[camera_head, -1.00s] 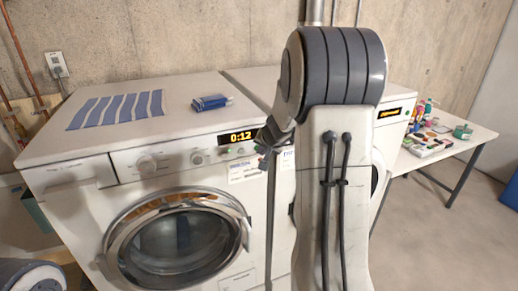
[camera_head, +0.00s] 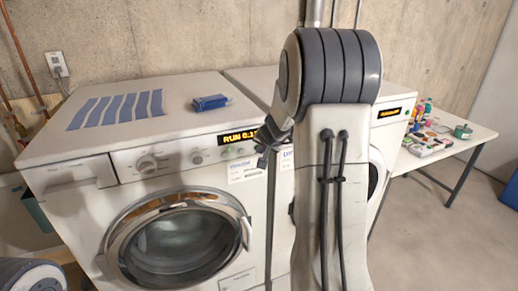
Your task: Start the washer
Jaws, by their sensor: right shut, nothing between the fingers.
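The washer (camera_head: 75,220) is a white front-loader at the left, its round glass door (camera_head: 180,245) shut. Its amber display (camera_head: 237,137) reads "RUN" and a time partly covered by my right gripper. My right gripper (camera_head: 263,158) is shut and empty, just in front of the panel's right end. Whether it touches the panel cannot be told. My left gripper is not in view.
A blue packet (camera_head: 209,102) and a blue-striped sheet (camera_head: 117,108) lie on the washer top. A second white machine (camera_head: 390,120) with an amber display stands to the right, partly hidden by my right arm. A table (camera_head: 465,139) with several small colourful items is farther right.

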